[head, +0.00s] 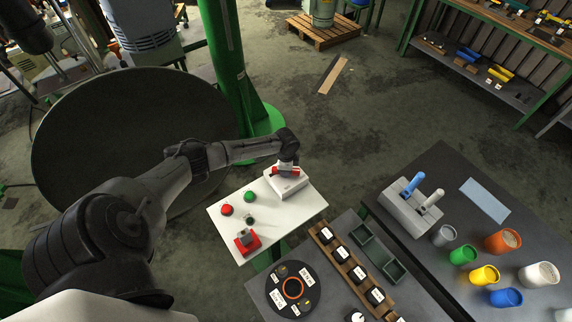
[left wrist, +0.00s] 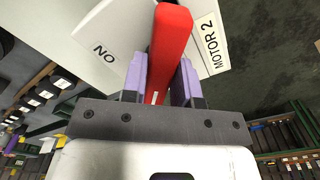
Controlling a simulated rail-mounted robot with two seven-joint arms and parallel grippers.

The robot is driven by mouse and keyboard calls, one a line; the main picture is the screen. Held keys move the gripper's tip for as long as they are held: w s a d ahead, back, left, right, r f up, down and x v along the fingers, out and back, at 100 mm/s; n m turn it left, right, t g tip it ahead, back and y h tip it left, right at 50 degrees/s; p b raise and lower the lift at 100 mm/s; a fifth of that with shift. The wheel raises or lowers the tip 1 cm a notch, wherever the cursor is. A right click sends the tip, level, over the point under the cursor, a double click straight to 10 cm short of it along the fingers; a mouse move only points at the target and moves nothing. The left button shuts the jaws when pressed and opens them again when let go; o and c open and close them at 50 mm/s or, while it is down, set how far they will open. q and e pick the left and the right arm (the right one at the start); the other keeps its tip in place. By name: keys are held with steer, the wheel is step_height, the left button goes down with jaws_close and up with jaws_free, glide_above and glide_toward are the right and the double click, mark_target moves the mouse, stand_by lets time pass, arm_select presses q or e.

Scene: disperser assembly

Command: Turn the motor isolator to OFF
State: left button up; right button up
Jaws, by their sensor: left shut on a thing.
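The motor isolator (head: 291,185) is a white box at the far right corner of the white panel. Its red handle (left wrist: 172,28) runs between the two purple fingers of my left gripper (left wrist: 162,70), which is shut on it. In the head view my left gripper (head: 287,165) comes down on top of the box and partly hides the handle. In the left wrist view the box face (left wrist: 115,35) carries an ON label left of the handle and a MOTOR 2 label right of it. An OFF mark cannot be seen. My right gripper is not in view.
The white panel (head: 270,222) also carries a red button (head: 227,210), a green button (head: 250,196), a small knob (head: 250,219) and a red-based device (head: 246,243). A green column (head: 228,70) stands behind. Dark tables with cups and blocks lie to the right.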

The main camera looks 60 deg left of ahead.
arm_select(q)
steer(key=n+p, duration=0.1)
steer(key=n, duration=0.1)
steer(key=n+p, duration=0.1)
steer(key=shift+r+n, duration=0.2)
steer(key=shift+n, duration=0.2)
steer(key=n+p, duration=0.2)
steer(key=shift+n, duration=0.4)
steer(key=shift+f+n+p, duration=0.1)
steer(key=shift+n+p, duration=0.35)
steer(key=shift+n, duration=0.45)
steer(key=o, duration=0.9)
steer(key=shift+r, duration=0.3)
step_height(320, 180, up, 13)
steer(key=shift+r, duration=0.1)
